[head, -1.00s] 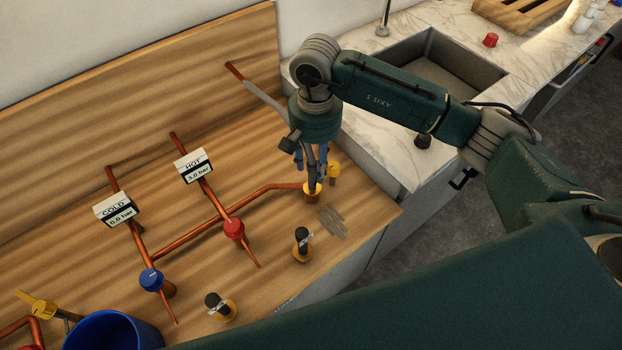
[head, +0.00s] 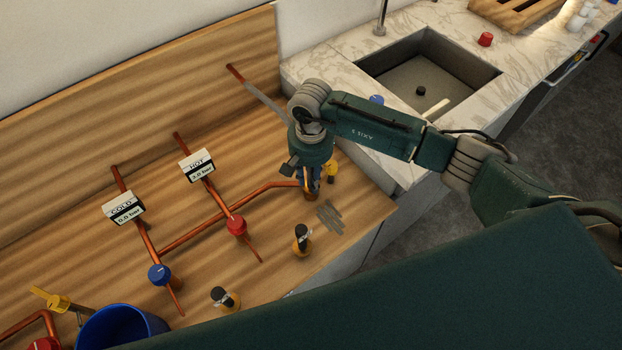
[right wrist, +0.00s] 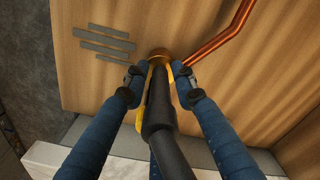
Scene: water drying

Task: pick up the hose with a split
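A grey hose (head: 264,101) runs from a copper pipe end at the back panel and passes behind my right arm in the head view. In the right wrist view a thick black hose (right wrist: 168,140) leads down to a brass fitting (right wrist: 159,55) with a yellow lever (right wrist: 143,108). My right gripper (right wrist: 160,80) is open, its blue fingers on either side of the hose, with gaps. In the head view the right gripper (head: 310,178) is low over the fitting at the copper pipe's end. I cannot make out a split. My left gripper is not in view.
Thin grey strips (head: 330,217) lie beside the fitting. A red valve (head: 237,225), a blue valve (head: 160,275), black-topped fittings (head: 302,238) and a blue bucket (head: 120,327) occupy the wooden bench. The sink (head: 430,72) is at the right back.

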